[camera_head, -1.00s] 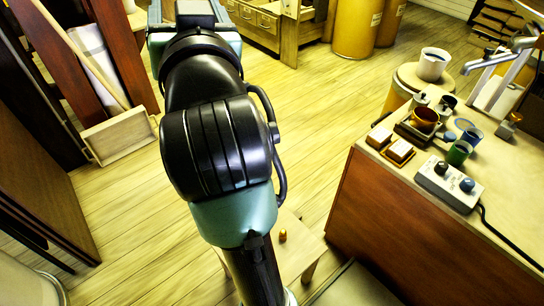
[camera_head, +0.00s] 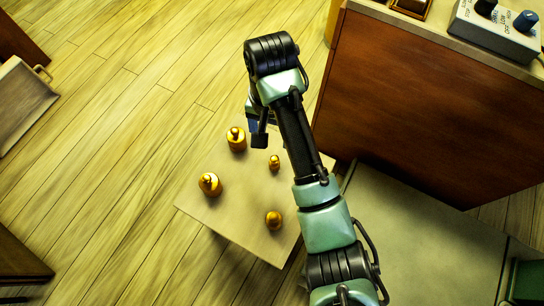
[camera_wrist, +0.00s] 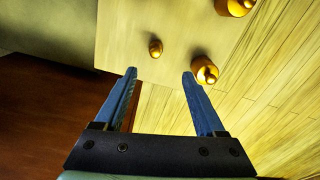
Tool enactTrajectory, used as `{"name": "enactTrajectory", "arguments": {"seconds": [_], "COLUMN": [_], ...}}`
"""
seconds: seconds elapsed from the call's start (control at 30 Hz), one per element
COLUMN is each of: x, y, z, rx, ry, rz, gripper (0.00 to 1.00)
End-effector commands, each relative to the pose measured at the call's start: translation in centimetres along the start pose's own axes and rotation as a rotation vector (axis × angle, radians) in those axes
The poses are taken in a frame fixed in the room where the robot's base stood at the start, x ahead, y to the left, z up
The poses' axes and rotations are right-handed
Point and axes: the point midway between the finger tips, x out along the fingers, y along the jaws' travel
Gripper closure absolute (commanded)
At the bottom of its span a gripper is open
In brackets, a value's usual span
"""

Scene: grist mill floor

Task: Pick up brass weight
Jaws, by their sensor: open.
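Several brass weights of different sizes stand on a small pale table (camera_head: 235,205) in the head view. A large brass weight (camera_head: 236,139) is at the far edge, another (camera_head: 210,184) at the left, a small one (camera_head: 274,162) near the middle, and one (camera_head: 274,220) nearer the front. My gripper (camera_wrist: 160,73) is open and empty, partly hidden behind the arm in the head view. In the wrist view the small weight (camera_wrist: 155,48) shows just beyond the gap between the fingertips. A larger weight (camera_wrist: 205,72) shows beside the right fingertip, and another (camera_wrist: 236,6) is cut off at the top.
A brown wooden cabinet (camera_head: 420,110) with a grey switch box (camera_head: 495,28) on top stands right of the table. A pale slab (camera_head: 420,240) lies at the lower right. Open plank floor (camera_head: 120,140) lies to the left, with a wooden tray (camera_head: 22,105) at the far left.

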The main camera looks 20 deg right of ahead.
Motion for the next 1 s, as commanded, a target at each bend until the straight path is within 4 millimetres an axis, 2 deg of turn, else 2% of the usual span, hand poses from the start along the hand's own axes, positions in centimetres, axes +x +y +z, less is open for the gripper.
{"name": "enactTrajectory", "arguments": {"seconds": [0.27,0.53,0.77,1.0], "x": [2.4,7.0,8.8,11.8], "y": [0.2,0.3,0.4,1.0], "z": [0.1,0.1,0.0,-0.3], "rx": [0.004,0.004,0.003,0.003], "ry": [-0.009,-0.009,-0.006,-0.007], "rz": [0.006,0.005,0.004,0.005], "gripper": [0.28,0.28,0.28,0.28]}}
